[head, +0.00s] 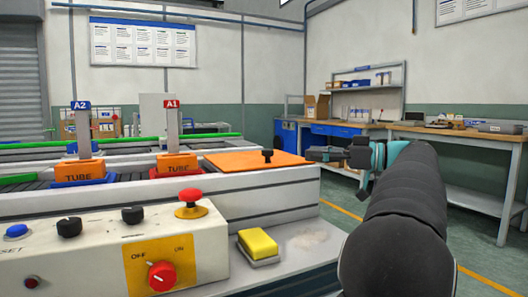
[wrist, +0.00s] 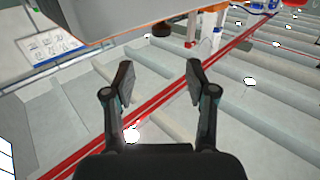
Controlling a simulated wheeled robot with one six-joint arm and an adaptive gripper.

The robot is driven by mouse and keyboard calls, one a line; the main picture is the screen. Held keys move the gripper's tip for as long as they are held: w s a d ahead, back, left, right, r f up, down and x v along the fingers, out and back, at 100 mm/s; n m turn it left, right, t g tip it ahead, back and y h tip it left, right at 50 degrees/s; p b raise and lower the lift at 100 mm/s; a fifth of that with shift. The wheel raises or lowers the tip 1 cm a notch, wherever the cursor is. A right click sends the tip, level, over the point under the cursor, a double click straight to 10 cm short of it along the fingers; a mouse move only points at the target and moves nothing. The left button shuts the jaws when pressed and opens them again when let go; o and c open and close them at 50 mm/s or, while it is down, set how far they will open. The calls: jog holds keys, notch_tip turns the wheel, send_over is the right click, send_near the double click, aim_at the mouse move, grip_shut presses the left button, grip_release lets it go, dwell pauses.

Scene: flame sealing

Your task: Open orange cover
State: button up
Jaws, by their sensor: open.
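The orange cover (head: 245,161) is a flat panel lying closed on top of the machine, at its right end. My gripper (head: 318,154) is just right of the cover's right edge in the head view, at about knob height, pointing left and apart from the knob. In the wrist view my gripper (wrist: 158,80) has its two dark fingers spread with nothing between them. A pale slab with a thin orange edge crosses the top of the wrist view; I cannot tell if it is the cover.
Orange TUBE blocks sit in a blue holder (head: 86,182) and a red holder (head: 176,172) left of the cover. A control panel (head: 120,248) with a red button (head: 190,202) and a yellow block (head: 258,243) are in front. A workbench (head: 455,135) stands behind, right.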

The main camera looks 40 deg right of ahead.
aim_at(268, 151)
jog(key=x, duration=1.2)
jog(key=shift+w+a, duration=0.2)
jog(key=shift+a, duration=0.1)
grip_shut()
